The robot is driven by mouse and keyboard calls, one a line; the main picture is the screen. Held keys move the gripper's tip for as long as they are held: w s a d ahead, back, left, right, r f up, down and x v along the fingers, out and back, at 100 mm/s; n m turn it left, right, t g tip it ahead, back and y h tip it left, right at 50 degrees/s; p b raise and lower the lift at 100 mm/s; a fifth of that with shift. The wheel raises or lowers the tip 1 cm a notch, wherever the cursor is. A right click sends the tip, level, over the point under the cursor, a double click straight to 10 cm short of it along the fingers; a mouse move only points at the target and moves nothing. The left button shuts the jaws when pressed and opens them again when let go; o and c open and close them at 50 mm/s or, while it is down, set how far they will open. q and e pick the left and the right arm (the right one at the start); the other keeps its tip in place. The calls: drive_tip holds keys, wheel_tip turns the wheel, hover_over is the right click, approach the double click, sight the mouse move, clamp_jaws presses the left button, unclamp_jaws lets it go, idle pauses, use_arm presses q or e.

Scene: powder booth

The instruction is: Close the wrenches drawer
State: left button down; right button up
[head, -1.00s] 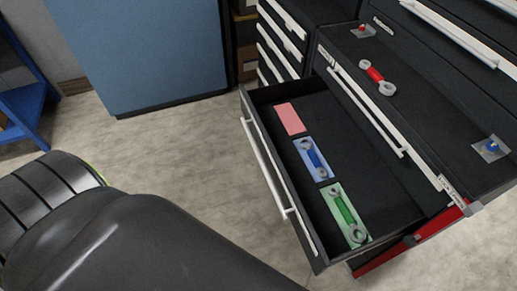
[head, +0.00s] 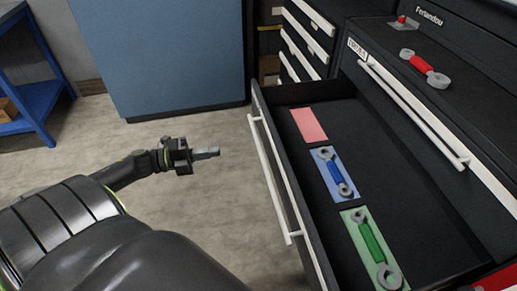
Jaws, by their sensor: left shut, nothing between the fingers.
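The open drawer (head: 316,243) sticks out of the black tool chest, with a long white handle (head: 270,180) on its front. Inside lie a pink pad (head: 308,125) with nothing on it, a blue wrench (head: 334,172) on a blue pad and a green wrench (head: 371,240) on a green pad. A red wrench (head: 424,68) lies on the chest's top ledge. My left gripper (head: 207,153) is shut and empty, left of the drawer front and apart from the handle. My right gripper is not in view.
A closed drawer with a white handle (head: 415,113) sits beside the open one. A blue cabinet (head: 160,55) stands behind my left gripper, and a blue shelf (head: 35,110) stands at the far left. Grey floor is clear between them and the drawer.

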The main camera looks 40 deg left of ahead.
sight(268, 143)
use_arm(q)
drive_tip(key=p+x, duration=0.1)
drive_tip(key=x, duration=1.2)
drive_tip(key=shift+w+d, duration=0.2)
drive_tip(key=shift+w, duration=0.1)
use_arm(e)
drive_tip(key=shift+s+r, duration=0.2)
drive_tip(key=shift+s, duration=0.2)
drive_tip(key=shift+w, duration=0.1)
